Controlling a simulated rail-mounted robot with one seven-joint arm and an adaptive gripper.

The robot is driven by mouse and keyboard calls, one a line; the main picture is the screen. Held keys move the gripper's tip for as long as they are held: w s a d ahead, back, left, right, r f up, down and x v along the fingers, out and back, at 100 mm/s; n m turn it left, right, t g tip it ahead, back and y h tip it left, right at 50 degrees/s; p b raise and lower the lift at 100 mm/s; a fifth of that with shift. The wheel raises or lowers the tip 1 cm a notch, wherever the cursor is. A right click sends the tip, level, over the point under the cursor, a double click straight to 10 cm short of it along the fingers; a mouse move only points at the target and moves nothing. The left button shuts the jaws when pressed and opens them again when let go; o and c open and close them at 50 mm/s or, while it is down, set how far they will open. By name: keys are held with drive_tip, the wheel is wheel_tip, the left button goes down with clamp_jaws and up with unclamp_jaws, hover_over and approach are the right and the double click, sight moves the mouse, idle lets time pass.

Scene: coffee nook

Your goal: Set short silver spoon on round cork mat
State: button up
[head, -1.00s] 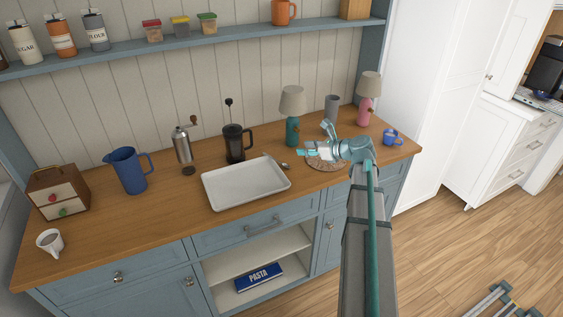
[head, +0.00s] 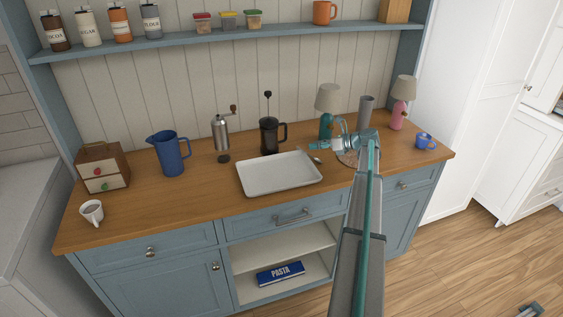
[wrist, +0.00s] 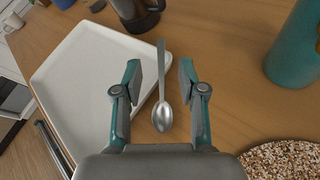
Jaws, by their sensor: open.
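In the head view my gripper (head: 328,143) is over the counter by the teal lamp. The round cork mat (wrist: 285,160) is at the lower right of the wrist view, partly cut off. In the head view my arm mostly hides the mat (head: 347,160).
The white tray (head: 280,174) is left of the spoon. The teal lamp (head: 327,105) and black French press (head: 270,135) stand behind. A grey cylinder (head: 365,108), pink lamp (head: 401,100) and blue mug (head: 425,141) are to the right.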

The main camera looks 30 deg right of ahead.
sight(297, 147)
drive_tip(key=shift+a, duration=0.25)
drive_tip(key=shift+w+f, duration=0.2)
drive_tip(key=shift+w, duration=0.05)
drive_tip(key=p+x, duration=0.3)
drive_tip(key=x, duration=0.6)
drive_tip(key=shift+w+d+p, duration=0.1)
drive_tip(key=shift+w+p, duration=0.05)
drive_tip(key=shift+p, duration=0.15)
clamp_jaws()
